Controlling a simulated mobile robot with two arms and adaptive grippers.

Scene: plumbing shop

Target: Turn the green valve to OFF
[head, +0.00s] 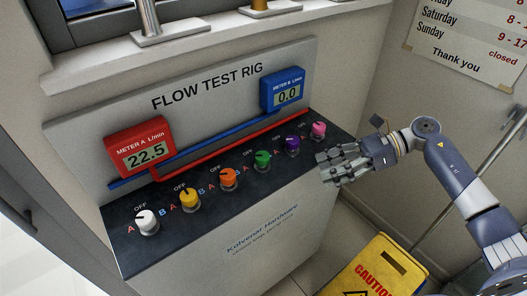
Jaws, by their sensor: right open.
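The green valve (262,160) is a small knob in the row on the dark top of the flow test rig (240,172). An OFF mark stands behind it. Its pointer is too small to read for certain. My right gripper (322,169) is open and empty, to the right of the green valve and apart from it, near the front right corner of the rig. Red meter A (140,147) reads 22.5 and blue meter B (284,91) reads 0.0. My left gripper is not in view.
White (147,222), yellow (188,197) and orange (228,178) knobs stand left of the green one. Purple (292,145) and pink (318,130) knobs stand to its right, close to my gripper. A yellow caution sign (375,268) stands on the floor at front right.

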